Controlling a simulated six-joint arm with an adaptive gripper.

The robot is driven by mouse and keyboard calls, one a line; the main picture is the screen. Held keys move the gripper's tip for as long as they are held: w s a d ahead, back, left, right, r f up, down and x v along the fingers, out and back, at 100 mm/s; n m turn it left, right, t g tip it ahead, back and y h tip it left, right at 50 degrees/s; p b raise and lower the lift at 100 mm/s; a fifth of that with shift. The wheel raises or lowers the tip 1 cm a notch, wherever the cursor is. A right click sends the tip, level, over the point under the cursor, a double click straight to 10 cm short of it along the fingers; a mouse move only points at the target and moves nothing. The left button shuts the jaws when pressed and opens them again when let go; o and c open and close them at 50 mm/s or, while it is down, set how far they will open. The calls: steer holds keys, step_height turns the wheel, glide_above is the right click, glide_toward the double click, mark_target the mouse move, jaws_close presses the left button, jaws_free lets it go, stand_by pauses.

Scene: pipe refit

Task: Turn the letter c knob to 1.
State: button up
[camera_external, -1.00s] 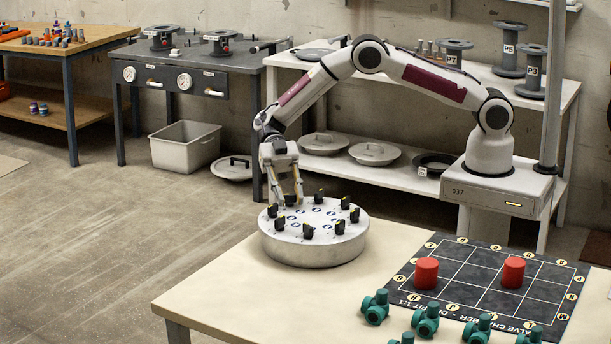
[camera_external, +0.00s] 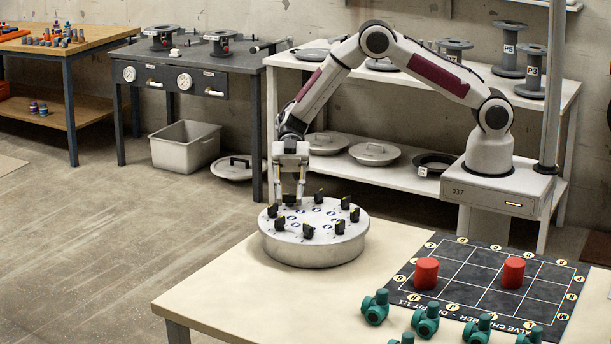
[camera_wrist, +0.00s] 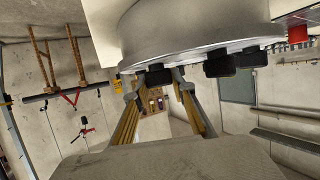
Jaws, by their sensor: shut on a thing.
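A round grey drum (camera_external: 312,247) stands on the near table with a ring of black knobs with yellow marks on its top. Blue-and-white dials sit inside the ring; their letters and numbers are too small to read. My gripper (camera_external: 290,203) reaches down at the back left of the drum, shut on a black knob (camera_external: 290,199). In the wrist view my gripper (camera_wrist: 157,77) has its fingers on either side of this knob (camera_wrist: 156,75). Whether it is the letter c knob, and where it points, I cannot tell.
Other black knobs, such as the one at the front (camera_external: 308,231), stand close around the ring. A dark grid board (camera_external: 490,285) with two red cylinders (camera_external: 426,273) lies to the right, with green valve parts (camera_external: 376,307) in front. The table's left front is clear.

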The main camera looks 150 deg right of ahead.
steer(key=o, duration=1.1)
steer(key=shift+v, duration=6.05)
steer(key=shift+r, duration=0.1)
